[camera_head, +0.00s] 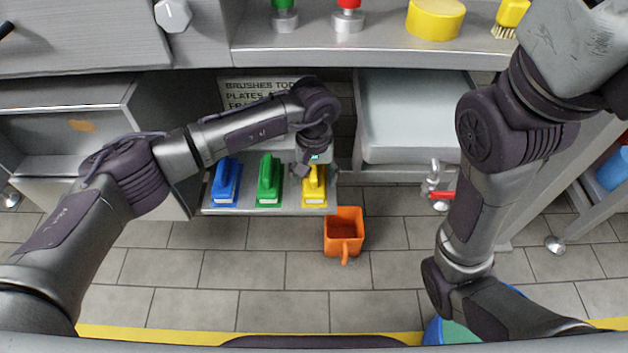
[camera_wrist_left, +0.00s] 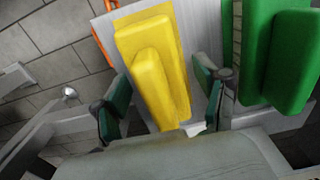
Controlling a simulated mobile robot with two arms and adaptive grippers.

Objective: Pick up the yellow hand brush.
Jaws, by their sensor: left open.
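The yellow hand brush (camera_head: 314,190) lies at the right end of a row of brushes on a low grey shelf. In the left wrist view the yellow brush (camera_wrist_left: 150,62) points away from me, its raised handle on top. My left gripper (camera_head: 310,168) is above the brush's far part and hides some of it. In the wrist view the left gripper's fingers (camera_wrist_left: 161,92) are open, one on each side of the brush, with gaps visible. My right arm shows at the right, but its gripper is out of view.
A green brush (camera_head: 269,183) lies close beside the yellow one, and a blue brush (camera_head: 226,183) is farther left. A grey basin (camera_head: 415,115) stands to the right. Tiled floor lies in front.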

